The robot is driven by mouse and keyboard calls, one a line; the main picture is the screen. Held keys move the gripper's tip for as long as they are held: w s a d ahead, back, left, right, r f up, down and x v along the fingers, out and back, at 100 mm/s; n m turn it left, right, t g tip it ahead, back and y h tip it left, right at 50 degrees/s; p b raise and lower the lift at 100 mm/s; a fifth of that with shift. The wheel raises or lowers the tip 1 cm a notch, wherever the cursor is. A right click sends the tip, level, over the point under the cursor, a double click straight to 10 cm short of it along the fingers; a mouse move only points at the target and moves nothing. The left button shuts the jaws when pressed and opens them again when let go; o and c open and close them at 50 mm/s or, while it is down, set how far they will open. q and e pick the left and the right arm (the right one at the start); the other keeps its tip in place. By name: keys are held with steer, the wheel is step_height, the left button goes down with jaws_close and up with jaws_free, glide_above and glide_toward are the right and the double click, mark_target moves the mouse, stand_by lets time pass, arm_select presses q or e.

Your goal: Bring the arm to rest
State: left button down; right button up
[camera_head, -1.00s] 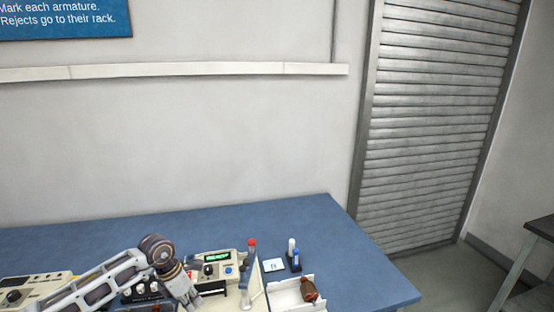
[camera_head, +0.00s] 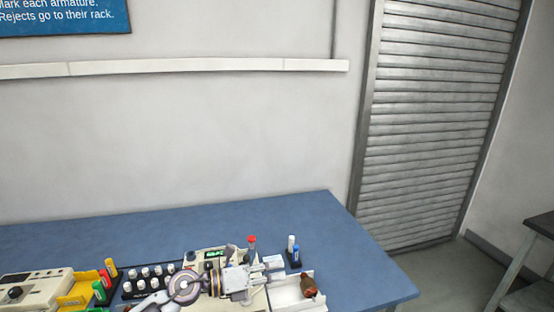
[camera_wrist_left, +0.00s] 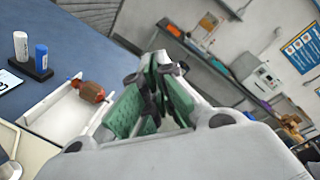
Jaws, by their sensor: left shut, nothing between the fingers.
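My left arm comes in from the bottom of the head view. Its gripper (camera_head: 272,274) points right, over the bench beside the white tray. In the left wrist view the fingers (camera_wrist_left: 160,84) are closed together with nothing between them. A brown armature (camera_head: 309,287) lies at the right end of the white tray (camera_head: 286,294); it also shows in the left wrist view (camera_wrist_left: 91,91), clear of the fingers. My right gripper is in neither view.
A tester with a green display (camera_head: 212,254) is partly hidden behind my arm. A holder with white and blue markers (camera_head: 294,257) stands behind the tray. A black rack (camera_head: 150,286) and yellow bin (camera_head: 82,297) are left. The blue bench (camera_head: 385,285) is bare at right.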

arm_select(q)
step_height(320, 180, up, 6)
steer(key=w+n+t, duration=0.2)
steer(key=n+t, duration=0.3)
steer(key=n, duration=0.1)
steer(key=w+a+n+t+y, duration=0.2)
steer(key=a+n+t+y, duration=0.7)
steer(key=n, duration=0.6)
steer(key=s+a+f+n+g+y, duration=0.45)
steer(key=a+f+n, duration=0.2)
steer(key=f, duration=0.25)
steer(key=s+a+f+n+g+y, duration=0.4)
steer(key=s+a+f+n+g, duration=0.15)
steer(key=f+n, duration=0.3)
steer(key=s+f+n+g+h, duration=0.2)
steer(key=s+f+g, duration=0.5)
steer(key=s, duration=0.8)
step_height(320, 180, down, 34)
steer(key=s, duration=0.3)
steer(key=s+a+f+g, duration=0.1)
steer(key=s+a+f, duration=0.1)
steer(key=s+f, duration=0.7)
steer(key=s+a+f, duration=0.2)
steer(key=s+f, duration=0.8)
steer(key=s, duration=0.3)
steer(key=shift+a+f+g, duration=0.3)
steer(key=shift+a+g, duration=0.1)
